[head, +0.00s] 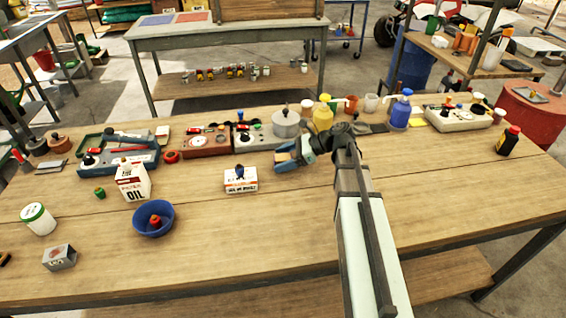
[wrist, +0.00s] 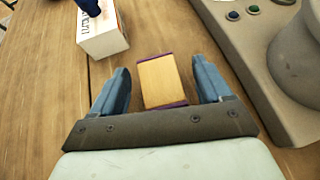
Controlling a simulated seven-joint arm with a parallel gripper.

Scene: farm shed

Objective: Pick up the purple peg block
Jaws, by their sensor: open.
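The purple peg block (wrist: 163,82) shows in the wrist view as a light wooden block with purple edges along its top and bottom. It lies on the wooden bench between the two blue fingers of my gripper (wrist: 160,70). The fingers are open, one on each side, with a gap at both. The block's far underside is hidden. In the head view my gripper (head: 291,157) is low over the middle of the bench, and the block is mostly hidden by the fingers.
A white box (head: 240,180) with a dark blue item on top stands left of my gripper; it also shows in the wrist view (wrist: 102,35). A grey device (head: 262,135) with a pot stands close behind. A blue bowl (head: 153,219) is further left. The bench's right front is clear.

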